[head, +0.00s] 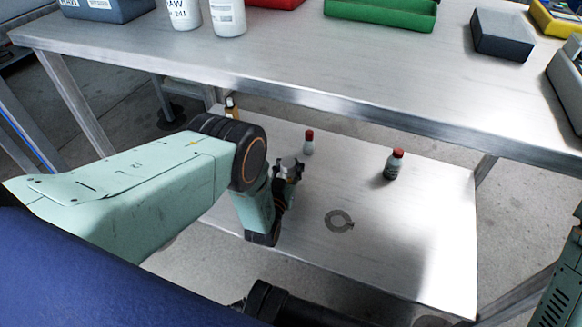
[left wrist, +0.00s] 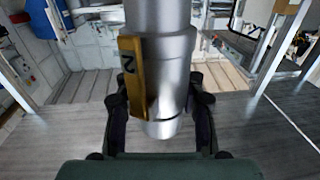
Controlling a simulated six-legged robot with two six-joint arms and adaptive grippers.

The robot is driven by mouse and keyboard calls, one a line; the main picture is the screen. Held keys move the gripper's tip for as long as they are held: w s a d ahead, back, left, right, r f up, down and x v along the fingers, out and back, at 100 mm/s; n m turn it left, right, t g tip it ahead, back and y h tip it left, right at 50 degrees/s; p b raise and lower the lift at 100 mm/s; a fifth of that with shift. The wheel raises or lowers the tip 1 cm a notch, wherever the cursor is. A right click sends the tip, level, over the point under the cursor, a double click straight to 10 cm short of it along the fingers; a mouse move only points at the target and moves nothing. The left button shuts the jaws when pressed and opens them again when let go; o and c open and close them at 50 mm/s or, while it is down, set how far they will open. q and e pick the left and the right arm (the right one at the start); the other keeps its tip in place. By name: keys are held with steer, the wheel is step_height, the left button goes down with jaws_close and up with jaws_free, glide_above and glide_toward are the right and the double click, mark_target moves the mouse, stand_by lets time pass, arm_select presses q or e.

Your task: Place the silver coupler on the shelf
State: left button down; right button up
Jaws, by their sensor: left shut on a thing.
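The silver coupler (left wrist: 165,75) is a shiny metal cylinder with a yellow numbered tag on its side in the left wrist view. My left gripper (left wrist: 160,112) is shut on it, with dark fingers on both sides. In the head view my left gripper (head: 288,172) is over the left part of the lower metal shelf (head: 400,235), below the table top. The coupler (head: 291,162) shows only as a small bright piece there, mostly hidden by the gripper. I cannot tell whether it touches the shelf. My right gripper is not in view.
On the shelf stand a small white bottle with a red cap (head: 308,145), a dark bottle with a red cap (head: 394,165) and an amber bottle (head: 231,107).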

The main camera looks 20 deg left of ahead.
arm_select(q)
steer(key=shift+s, duration=0.5)
steer(key=c, duration=1.4)
jaws_free()
steer(key=shift+f, duration=0.1)
steer(key=o, duration=0.3)
steer(key=shift+w+f, duration=0.15)
steer(key=shift+f, duration=0.1)
steer(key=o, duration=0.5)
steer(key=shift+r, duration=0.3)
steer(key=o, duration=0.3)
steer(key=shift+f, duration=0.15)
